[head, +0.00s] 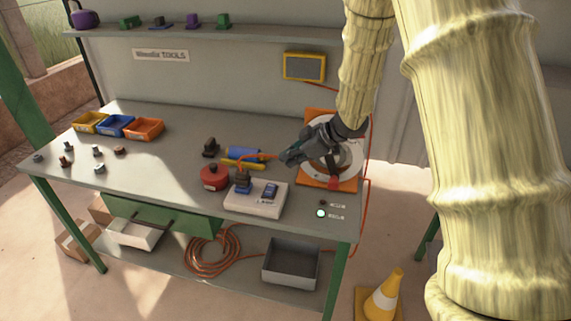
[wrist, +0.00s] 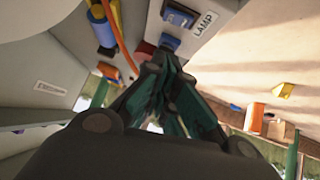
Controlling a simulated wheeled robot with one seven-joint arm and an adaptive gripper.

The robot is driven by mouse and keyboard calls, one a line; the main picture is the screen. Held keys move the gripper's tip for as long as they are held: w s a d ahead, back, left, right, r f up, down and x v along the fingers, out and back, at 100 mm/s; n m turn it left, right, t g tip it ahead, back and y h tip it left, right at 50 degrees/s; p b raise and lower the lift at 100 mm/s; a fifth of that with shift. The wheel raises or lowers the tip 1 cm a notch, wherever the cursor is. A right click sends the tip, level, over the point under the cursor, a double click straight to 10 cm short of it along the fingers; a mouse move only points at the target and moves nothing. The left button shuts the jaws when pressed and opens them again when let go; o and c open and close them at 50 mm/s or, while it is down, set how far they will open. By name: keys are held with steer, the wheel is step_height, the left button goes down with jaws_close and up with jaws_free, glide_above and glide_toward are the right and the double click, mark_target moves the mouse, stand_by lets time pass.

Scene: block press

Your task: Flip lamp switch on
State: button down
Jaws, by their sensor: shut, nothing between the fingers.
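A white switch box (head: 257,197) sits near the bench's front edge, with two blue switches on top, a left one (head: 243,183) and a right one (head: 270,191). The switch positions are too small to tell.
A red round object (head: 214,177) stands left of the box. A blue cylinder (head: 243,154) lies behind it. An orange-based round device (head: 333,158) is right of my gripper.

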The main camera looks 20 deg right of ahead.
steer(key=p, duration=0.2)
glide_above(273, 186)
steer(key=f, duration=0.6)
steer(key=shift+s+a, duration=0.3)
steer(key=shift+s, duration=0.05)
steer(key=shift+w+f, duration=0.15)
steer(key=shift+f, duration=0.8)
steer(key=shift+w+d+f+p, duration=0.15)
steer(key=shift+f+p, duration=0.25)
steer(key=shift+f, duration=0.7)
steer(key=shift+d+r+p, duration=0.1)
steer(key=shift+d+p, duration=0.05)
steer(key=shift+p, duration=0.4)
